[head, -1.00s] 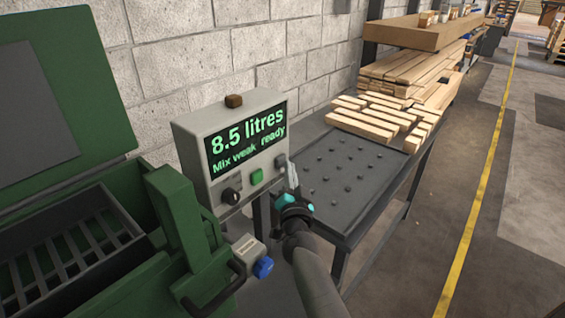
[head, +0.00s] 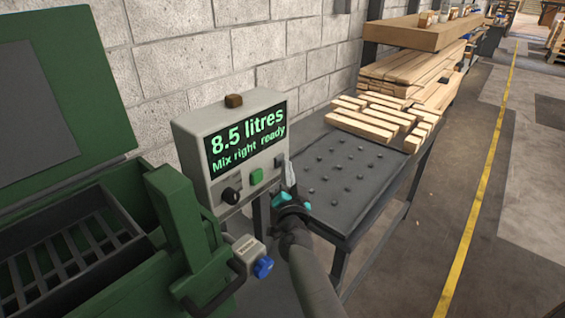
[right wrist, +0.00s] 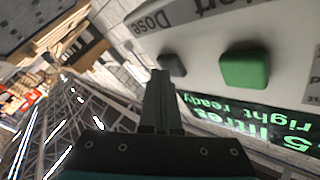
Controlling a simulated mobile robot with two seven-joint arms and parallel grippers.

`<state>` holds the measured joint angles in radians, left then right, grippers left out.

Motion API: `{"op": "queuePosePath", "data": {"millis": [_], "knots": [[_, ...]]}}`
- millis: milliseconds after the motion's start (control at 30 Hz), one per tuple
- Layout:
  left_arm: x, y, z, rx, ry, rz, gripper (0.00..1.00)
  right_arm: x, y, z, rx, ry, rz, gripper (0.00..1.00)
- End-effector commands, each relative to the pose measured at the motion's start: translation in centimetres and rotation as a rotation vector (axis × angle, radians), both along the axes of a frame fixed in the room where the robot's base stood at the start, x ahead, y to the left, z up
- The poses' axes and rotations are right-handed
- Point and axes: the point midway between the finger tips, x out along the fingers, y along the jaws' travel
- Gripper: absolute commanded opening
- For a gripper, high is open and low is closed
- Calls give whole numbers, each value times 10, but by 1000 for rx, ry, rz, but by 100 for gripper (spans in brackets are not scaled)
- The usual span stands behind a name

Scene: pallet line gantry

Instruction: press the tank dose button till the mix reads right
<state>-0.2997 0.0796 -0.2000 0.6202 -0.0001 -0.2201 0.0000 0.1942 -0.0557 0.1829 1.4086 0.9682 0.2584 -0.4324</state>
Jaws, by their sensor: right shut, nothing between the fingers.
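The dose button (head: 280,160) is a small dark grey knob at the right of the panel. In the right wrist view the dose button (right wrist: 174,64) sits beside the printed word "Dose". My right gripper (head: 289,174) is shut and empty, its tips close by the dose button. In the right wrist view the closed fingers (right wrist: 161,78) overlap its edge; I cannot tell whether they touch. My left gripper is not in view.
A green button (head: 257,177) and a black knob (head: 231,196) share the panel. A green tank (head: 185,215) with an open lid stands left. A dark table (head: 330,205) with stacked planks (head: 375,120) stands right.

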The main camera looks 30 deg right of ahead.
Motion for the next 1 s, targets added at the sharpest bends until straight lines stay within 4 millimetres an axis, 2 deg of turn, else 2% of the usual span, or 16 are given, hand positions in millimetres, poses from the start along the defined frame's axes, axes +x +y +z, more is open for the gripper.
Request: {"op": "queuePosePath", "data": {"millis": [400,800,1000], "knots": [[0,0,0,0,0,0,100,1,1,0,0,0,1,0],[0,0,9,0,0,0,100,-16,-6,0,-2,1,1,0],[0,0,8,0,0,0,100,-16,-6,0,0,0,1,0]]}}
